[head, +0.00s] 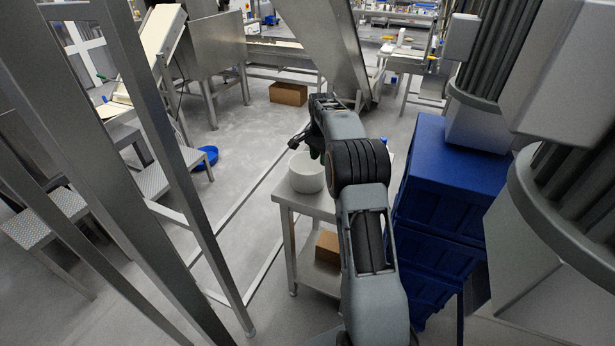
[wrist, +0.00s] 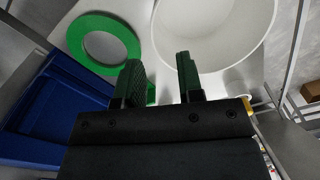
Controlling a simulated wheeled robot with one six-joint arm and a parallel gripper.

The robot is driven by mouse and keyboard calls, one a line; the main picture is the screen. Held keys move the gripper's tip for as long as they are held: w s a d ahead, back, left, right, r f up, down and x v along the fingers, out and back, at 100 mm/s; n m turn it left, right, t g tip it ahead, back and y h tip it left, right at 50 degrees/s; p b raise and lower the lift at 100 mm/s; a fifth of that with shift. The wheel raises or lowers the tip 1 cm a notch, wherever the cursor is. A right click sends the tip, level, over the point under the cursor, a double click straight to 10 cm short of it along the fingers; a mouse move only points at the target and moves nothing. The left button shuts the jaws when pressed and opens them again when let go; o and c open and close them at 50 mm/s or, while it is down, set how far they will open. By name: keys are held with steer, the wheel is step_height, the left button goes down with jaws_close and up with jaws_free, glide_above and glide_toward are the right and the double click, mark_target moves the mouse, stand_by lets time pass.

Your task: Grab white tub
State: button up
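The white tub (head: 306,176) is round and open-topped. It stands upright on a small steel table (head: 318,207) in the head view, partly hidden by my arm. In the wrist view the tub (wrist: 222,58) fills the upper right and looks empty. My gripper (wrist: 158,70) is open with nothing between its two green fingers. The right finger overlaps the tub's near-left rim in the picture, and the left finger is outside the tub. I cannot tell whether either finger touches it. In the head view my gripper is at the tub's upper right, mostly hidden by my arm.
A green ring (wrist: 104,44) lies on the tabletop left of the tub in the wrist view. Stacked blue crates (head: 440,185) stand right of the table. A cardboard box (head: 328,247) sits on its lower shelf. Metal posts rise at the left.

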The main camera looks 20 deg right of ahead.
mark_target(320, 181)
steer(key=shift+s+f+p, duration=0.15)
steer(key=shift+f+p, duration=0.45)
steer(key=shift+f, duration=3.55)
jaws_close()
